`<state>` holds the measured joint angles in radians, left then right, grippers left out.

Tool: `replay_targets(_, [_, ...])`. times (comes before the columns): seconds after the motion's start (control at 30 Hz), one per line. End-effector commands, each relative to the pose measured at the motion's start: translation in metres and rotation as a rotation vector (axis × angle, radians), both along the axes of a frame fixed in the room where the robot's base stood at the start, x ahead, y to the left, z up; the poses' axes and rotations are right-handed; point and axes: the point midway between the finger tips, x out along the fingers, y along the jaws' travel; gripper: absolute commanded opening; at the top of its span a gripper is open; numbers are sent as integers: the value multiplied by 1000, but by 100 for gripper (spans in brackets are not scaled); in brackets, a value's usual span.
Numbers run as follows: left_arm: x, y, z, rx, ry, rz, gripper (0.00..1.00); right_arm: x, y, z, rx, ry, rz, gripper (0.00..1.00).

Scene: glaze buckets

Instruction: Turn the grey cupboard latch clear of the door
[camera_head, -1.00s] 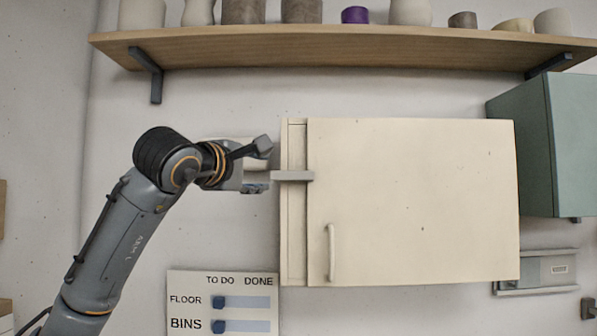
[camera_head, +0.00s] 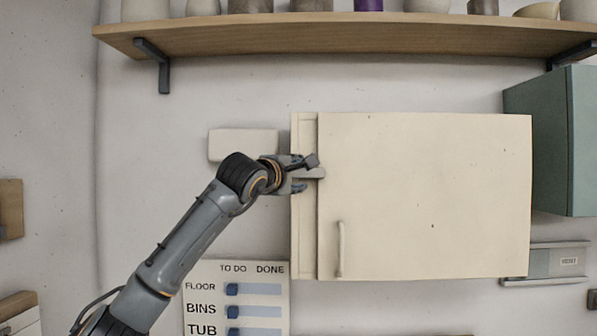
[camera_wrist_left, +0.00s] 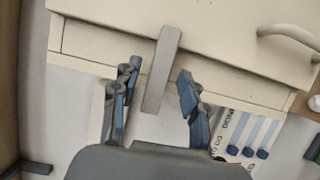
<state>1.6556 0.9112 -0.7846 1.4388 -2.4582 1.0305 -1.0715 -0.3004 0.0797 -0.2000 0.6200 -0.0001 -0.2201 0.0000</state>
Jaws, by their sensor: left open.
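The grey latch (camera_head: 313,173) lies level across the left edge of the cream cupboard, with its right end over the door (camera_head: 425,190). My left gripper (camera_head: 305,174) is at the latch, with one finger above it and one below in the head view. In the left wrist view the latch (camera_wrist_left: 162,70) runs between the two open fingers of the gripper (camera_wrist_left: 154,92), with a gap on both sides. Part of the latch is hidden by the gripper in the head view. The door is shut, with a cream handle (camera_head: 341,248) low on its left side. My right gripper is not in view.
A wooden shelf (camera_head: 350,35) with pots runs above the cupboard. A white box (camera_head: 228,143) is on the wall behind my left arm. A chart with blue sliders (camera_head: 232,288) hangs below. A green cabinet (camera_head: 545,140) stands at the right.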

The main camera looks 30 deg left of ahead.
Motion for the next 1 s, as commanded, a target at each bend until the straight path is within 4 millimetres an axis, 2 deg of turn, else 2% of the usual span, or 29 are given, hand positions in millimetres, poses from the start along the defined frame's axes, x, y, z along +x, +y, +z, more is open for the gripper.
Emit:
replay_targets(0.1, [0, 0, 0, 0, 0, 0, 42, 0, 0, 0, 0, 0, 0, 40])
replay_targets(0.3, [0, 0, 0, 0, 1, 0, 2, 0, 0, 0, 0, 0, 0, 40])
replay_targets(0.33, [0, 0, 0, 0, 1, 0, 0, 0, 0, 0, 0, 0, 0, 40])
replay_targets(0.67, [0, -1, -4, -26, -13, -1, 0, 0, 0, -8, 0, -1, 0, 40])
replay_targets(0.87, [0, -1, -8, -109, -65, -1, 0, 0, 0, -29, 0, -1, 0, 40])
replay_targets(1.0, [0, -1, -11, -203, -123, -2, 0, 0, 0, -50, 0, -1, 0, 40])
